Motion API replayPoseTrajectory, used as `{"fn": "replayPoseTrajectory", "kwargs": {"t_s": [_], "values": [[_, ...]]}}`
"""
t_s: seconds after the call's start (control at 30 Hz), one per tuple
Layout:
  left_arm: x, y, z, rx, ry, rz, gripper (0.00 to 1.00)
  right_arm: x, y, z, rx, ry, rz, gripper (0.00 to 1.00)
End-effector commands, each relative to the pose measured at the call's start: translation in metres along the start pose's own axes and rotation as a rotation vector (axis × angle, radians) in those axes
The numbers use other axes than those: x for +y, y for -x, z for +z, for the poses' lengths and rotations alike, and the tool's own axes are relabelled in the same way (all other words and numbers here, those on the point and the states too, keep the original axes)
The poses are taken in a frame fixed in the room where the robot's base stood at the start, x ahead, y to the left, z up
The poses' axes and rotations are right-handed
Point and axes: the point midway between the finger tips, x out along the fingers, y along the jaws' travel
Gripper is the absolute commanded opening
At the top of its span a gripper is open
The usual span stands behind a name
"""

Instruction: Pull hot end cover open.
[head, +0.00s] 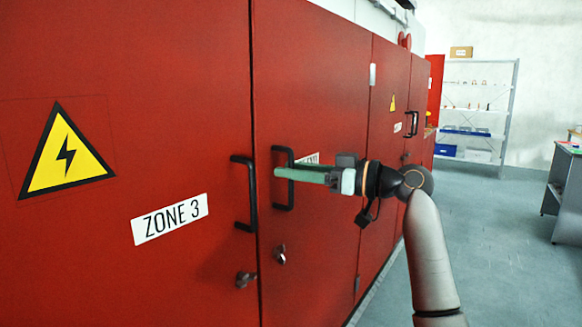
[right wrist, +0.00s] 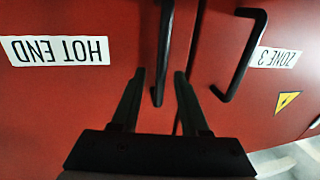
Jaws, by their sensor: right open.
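The hot end cover (head: 318,80) is a tall red panel right of the Zone 3 panel, and it looks shut. Its black bar handle (head: 290,155) is partly hidden by my right gripper (head: 277,172). The HOT END label (right wrist: 55,50) appears upside down in the right wrist view. My right gripper (right wrist: 160,72) is open and empty, its greenish fingers pointing left across the handle. In the right wrist view the cover's handle (right wrist: 164,40) runs between the two fingertips; I cannot tell whether they touch it. My left gripper is out of view.
The Zone 3 panel (head: 110,240) has its own black handle (head: 240,190) close beside the cover's handle. Small latches (head: 280,254) sit below the handles. The floor (head: 500,260) to the right is open. Shelves (head: 478,100) and a desk (head: 566,185) stand farther off.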

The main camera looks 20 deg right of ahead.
Motion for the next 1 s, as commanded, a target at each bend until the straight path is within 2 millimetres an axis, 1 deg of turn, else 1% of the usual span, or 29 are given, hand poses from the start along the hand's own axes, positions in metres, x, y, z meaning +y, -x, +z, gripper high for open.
{"fn": "replayPoseTrajectory", "kwargs": {"t_s": [0.1, 0.37, 0.47, 0.77, 0.8, 1.0], "values": [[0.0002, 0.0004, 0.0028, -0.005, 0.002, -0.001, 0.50, -0.0002, -0.0064, 0.0002, -0.002, 0.001, 0.000, 0.45], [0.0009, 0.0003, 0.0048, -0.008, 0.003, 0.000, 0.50, -0.0001, -0.0077, 0.0008, -0.002, 0.001, 0.001, 0.45], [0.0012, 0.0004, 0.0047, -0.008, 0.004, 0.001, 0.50, -0.0001, -0.0076, 0.0007, -0.002, 0.001, 0.001, 0.36], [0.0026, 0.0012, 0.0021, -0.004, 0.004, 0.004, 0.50, 0.0000, -0.0073, 0.0007, -0.002, 0.001, 0.001, 0.02], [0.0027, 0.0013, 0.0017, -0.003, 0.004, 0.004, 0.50, 0.0000, -0.0073, 0.0006, -0.002, 0.001, 0.001, 0.00], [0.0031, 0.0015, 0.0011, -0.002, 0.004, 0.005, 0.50, 0.0000, -0.0072, 0.0007, -0.002, 0.001, 0.001, 0.00]]}}
